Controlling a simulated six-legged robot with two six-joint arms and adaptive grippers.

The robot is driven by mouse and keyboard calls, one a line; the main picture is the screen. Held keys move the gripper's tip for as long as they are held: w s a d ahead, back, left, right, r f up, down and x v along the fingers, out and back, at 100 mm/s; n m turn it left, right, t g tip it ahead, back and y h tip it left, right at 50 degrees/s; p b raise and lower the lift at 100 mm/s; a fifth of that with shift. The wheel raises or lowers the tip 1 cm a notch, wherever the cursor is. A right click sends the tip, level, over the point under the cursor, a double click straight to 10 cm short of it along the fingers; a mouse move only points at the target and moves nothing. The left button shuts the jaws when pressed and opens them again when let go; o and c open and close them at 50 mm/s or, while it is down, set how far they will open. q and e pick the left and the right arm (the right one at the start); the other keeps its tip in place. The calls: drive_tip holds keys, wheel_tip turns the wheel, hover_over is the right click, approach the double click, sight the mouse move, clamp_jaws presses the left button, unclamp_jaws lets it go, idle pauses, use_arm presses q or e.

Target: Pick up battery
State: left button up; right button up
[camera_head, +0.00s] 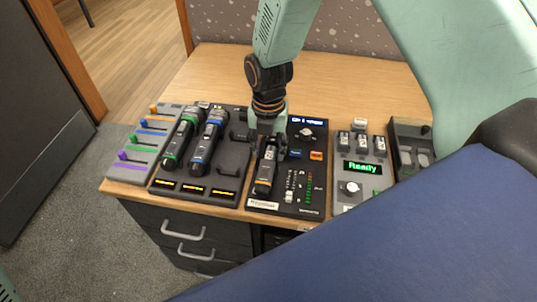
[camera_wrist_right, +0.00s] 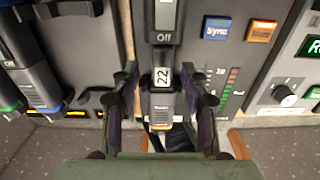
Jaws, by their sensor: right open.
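My right gripper (camera_head: 268,147) is open above a black handheld microphone (camera_head: 264,180) with an orange band, left of the charger. In the right wrist view its fingers (camera_wrist_right: 161,98) are on either side of the microphone body (camera_wrist_right: 163,103), labelled "22", below an "Off" marking. I cannot tell whether they touch it. My left gripper is not in view.
A dock (camera_head: 196,190) holds a green-banded microphone (camera_head: 178,142) and a blue-banded one (camera_head: 206,143); its right bay is empty. A fader panel (camera_head: 143,163) is at left. A black tray (camera_head: 405,133) is at far right. The desk (camera_head: 220,72) is clear behind.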

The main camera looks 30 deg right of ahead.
drive_tip(key=shift+d+f, duration=0.15)
drive_tip(key=shift+f, duration=0.1)
drive_tip(key=shift+s+r, duration=0.15)
drive_tip(key=shift+s, duration=0.1)
drive_tip(key=shift+w, duration=0.25)
drive_tip(key=c, duration=0.4)
drive_tip(key=shift+s, duration=0.15)
drive_tip(key=c, duration=0.4)
clamp_jaws()
